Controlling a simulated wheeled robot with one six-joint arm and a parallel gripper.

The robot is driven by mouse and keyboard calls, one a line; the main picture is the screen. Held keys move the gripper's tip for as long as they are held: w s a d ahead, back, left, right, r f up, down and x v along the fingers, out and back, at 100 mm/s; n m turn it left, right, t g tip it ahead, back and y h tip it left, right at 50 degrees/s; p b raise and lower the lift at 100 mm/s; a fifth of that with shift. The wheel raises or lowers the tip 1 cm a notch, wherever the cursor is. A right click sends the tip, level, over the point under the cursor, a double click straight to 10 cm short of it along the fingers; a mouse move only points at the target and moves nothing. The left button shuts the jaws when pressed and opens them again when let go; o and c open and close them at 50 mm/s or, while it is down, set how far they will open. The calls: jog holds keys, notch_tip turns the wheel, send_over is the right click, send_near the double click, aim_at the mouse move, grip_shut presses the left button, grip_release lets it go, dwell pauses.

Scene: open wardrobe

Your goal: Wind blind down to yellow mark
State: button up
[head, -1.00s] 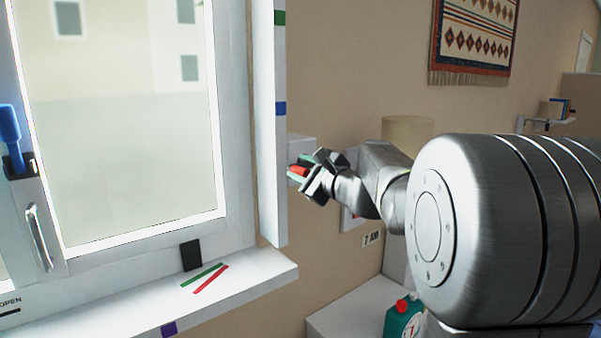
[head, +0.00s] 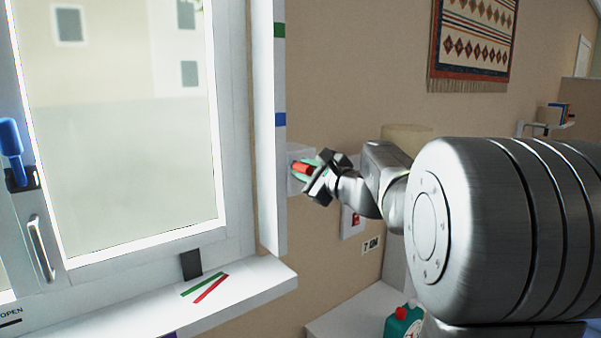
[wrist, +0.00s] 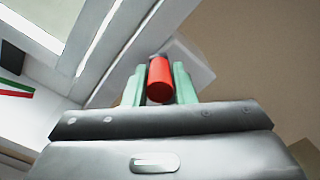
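A red cylindrical crank handle (head: 302,168) stands out by a white wall box (head: 296,186), just right of the window frame. My gripper (head: 308,168) is around the handle. In the wrist view the red handle (wrist: 159,80) sits between the two green fingers of my gripper (wrist: 160,88), with both appearing to press its sides. The crank arm behind the handle is hidden. The frame edge carries a green mark (head: 279,30) and a blue mark (head: 280,119).
The window sill (head: 240,300) juts out below, with green and red strips (head: 205,288) on it. A black block (head: 190,264) stands at the frame's foot. A teal bottle (head: 402,322) stands on a white surface (head: 350,310) at lower right. A rug (head: 475,45) hangs on the wall.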

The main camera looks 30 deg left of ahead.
jog(key=shift+w+d+r, duration=0.1)
jog(key=shift+w+r, duration=0.25)
jog(key=shift+r, duration=0.1)
jog(key=shift+w+d+r+p, duration=0.25)
jog(key=shift+w+r+p, duration=0.3)
jog(key=shift+w+p, duration=0.05)
jog(key=shift+w, duration=0.15)
jog(key=shift+d, duration=0.1)
jog(key=shift+w+d, duration=0.3)
jog(key=shift+w, duration=0.45)
jog(key=o, duration=0.7)
jog(key=shift+s+r, duration=0.1)
